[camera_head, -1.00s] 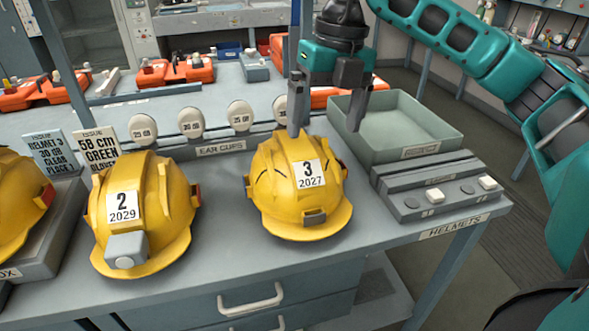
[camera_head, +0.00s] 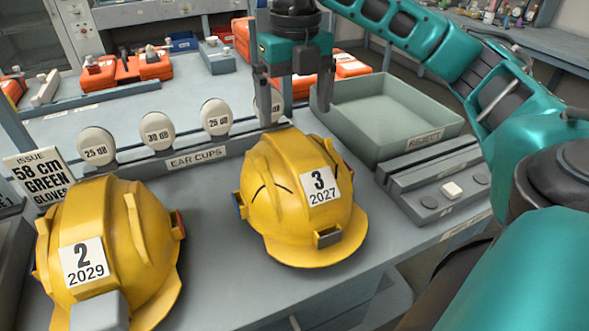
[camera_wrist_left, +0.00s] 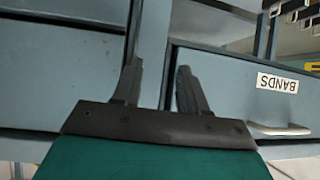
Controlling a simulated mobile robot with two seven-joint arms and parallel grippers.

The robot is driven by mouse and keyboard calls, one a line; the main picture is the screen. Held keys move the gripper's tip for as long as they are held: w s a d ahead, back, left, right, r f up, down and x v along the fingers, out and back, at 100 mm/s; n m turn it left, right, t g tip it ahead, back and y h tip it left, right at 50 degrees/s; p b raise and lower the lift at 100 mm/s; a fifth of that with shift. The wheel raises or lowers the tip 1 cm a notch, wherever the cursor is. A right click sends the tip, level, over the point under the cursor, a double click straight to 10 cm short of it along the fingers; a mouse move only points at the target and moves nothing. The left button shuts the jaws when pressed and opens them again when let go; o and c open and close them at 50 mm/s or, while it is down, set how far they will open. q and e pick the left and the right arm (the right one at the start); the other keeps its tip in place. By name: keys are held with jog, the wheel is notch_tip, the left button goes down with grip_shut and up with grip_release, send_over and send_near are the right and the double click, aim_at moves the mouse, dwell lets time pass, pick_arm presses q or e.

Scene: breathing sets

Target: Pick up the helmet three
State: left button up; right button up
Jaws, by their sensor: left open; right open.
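Helmet three (camera_head: 290,205) is a yellow hard hat with a white label reading 3 and 2027. It sits upright on the grey table in the head view. My right gripper (camera_head: 295,115) points down above and behind the helmet, its two fingers spread apart with nothing held. One fingertip is near the helmet's top back; whether it touches cannot be told. My left gripper (camera_wrist_left: 155,95) shows in the left wrist view, open and empty, in front of grey-blue drawer fronts.
Helmet two (camera_head: 110,245) stands to the left. Ear cups (camera_head: 157,131) stand in a row behind. A green-grey rejects tray (camera_head: 385,115) and a grey button panel (camera_head: 440,180) are to the right. A drawer labelled bands (camera_wrist_left: 225,95) shows near my left gripper.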

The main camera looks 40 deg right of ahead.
aim_at(296, 147)
notch_tip(296, 147, down, 7)
jog(key=shift+s+f+b, duration=0.15)
jog(key=shift+f+b, duration=0.05)
jog(key=shift+b, duration=0.35)
grip_shut()
dwell(0.8)
